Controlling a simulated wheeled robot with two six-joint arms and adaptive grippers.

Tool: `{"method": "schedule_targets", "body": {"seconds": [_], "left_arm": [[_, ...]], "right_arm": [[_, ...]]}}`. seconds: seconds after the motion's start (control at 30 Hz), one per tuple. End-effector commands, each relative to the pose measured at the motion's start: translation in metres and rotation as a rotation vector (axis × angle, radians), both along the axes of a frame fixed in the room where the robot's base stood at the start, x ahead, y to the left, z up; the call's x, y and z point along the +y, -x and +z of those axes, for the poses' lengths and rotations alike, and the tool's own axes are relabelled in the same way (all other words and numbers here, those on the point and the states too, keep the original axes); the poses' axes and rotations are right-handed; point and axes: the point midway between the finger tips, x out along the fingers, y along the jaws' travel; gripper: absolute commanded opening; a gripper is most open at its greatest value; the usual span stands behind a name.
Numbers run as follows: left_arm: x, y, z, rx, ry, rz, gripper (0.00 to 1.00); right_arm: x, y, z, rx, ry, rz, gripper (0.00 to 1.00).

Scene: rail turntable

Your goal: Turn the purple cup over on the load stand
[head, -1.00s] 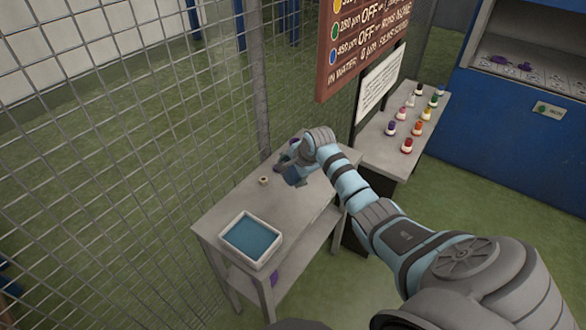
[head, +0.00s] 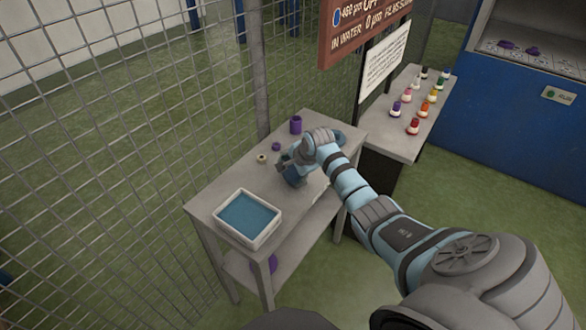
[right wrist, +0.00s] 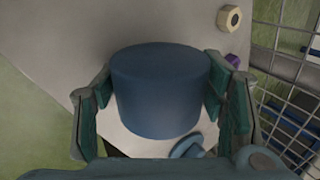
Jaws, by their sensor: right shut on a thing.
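A purple cup (head: 296,124) stands at the far end of the grey table (head: 222,188) in the head view; which way up it is, I cannot tell. My right gripper (head: 288,168) is over the table, nearer than the purple cup and apart from it. It is shut on a blue cup-like cylinder (head: 294,180). In the right wrist view this blue cylinder (right wrist: 160,95) sits between the finger pads, with a smooth flat end and a handle-like blue piece at its lower right. A white patch lies beneath it; contact is unclear. My left gripper is not in view.
A cream nut-like piece (head: 262,158) and a small purple piece (head: 276,146) lie left of the gripper. A white tray with a blue inside (head: 232,236) fills the near end. Wire mesh (head: 140,150) borders the left; a side table (head: 390,140) holds small bottles.

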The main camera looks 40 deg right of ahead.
Motion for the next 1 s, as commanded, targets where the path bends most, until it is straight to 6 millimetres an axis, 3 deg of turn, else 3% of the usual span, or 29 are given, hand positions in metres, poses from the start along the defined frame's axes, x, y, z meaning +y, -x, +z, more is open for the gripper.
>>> {"method": "schedule_targets", "body": {"seconds": [0.73,0.77,0.9,1.0], "left_arm": [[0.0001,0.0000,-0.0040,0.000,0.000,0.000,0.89],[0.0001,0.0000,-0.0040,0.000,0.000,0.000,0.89],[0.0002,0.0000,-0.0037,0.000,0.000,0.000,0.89],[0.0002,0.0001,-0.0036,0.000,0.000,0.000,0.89]], "right_arm": [[0.0002,-0.0003,-0.0088,0.000,0.000,0.000,0.28],[0.0002,-0.0003,-0.0089,0.000,0.000,0.000,0.66],[0.0002,-0.0003,-0.0085,0.000,0.000,0.000,0.88],[0.0002,-0.0002,-0.0086,0.000,0.000,0.000,0.88]]}}
